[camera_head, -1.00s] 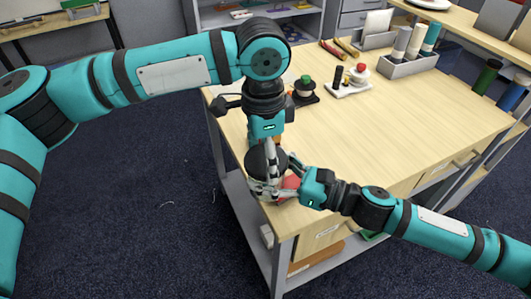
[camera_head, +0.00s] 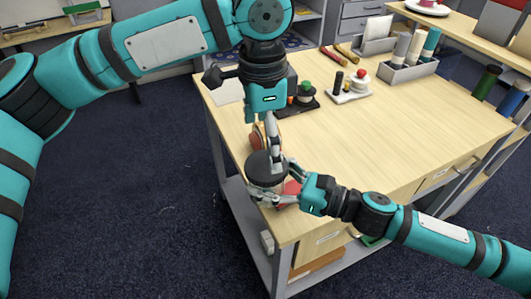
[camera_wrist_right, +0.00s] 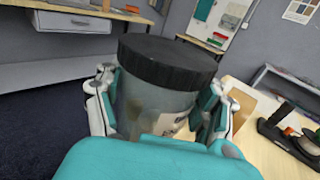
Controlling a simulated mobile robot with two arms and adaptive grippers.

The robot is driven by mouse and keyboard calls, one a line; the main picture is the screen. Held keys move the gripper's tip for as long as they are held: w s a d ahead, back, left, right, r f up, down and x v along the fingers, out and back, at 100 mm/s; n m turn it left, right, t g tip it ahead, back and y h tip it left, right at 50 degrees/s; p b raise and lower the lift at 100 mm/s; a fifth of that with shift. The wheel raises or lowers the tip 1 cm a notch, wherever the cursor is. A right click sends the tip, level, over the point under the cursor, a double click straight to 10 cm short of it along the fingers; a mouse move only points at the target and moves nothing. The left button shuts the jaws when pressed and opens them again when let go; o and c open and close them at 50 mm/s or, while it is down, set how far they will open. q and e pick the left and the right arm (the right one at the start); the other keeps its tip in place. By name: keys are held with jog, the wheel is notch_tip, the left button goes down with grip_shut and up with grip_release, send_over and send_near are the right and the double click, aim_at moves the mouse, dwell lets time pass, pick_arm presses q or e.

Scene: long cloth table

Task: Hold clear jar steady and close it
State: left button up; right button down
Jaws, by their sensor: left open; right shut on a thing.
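The clear jar (camera_wrist_right: 152,105) stands upright in the right wrist view with a black lid (camera_wrist_right: 168,60) sitting level on its top. In the head view the lid (camera_head: 265,165) shows at the table's near left corner. My right gripper (camera_wrist_right: 160,108) is shut around the jar's body, one finger on each side; in the head view this gripper (camera_head: 280,185) comes in from the right. My left gripper (camera_head: 272,145) is open and points down just above and behind the lid. Whether its fingertips touch the lid cannot be told.
A red item (camera_head: 291,189) lies beside the jar. A dark tray (camera_head: 300,103) and a white tray (camera_head: 352,92) with small parts stand farther back. A grey holder (camera_head: 408,70) with rolls is at the back right. The table's middle is clear; its edge is close to the jar.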

pick_arm(q)
notch_tip(320, 180, up, 6)
jog(key=shift+s+f, duration=0.1)
jog(key=shift+f, duration=0.1)
dwell(0.6)
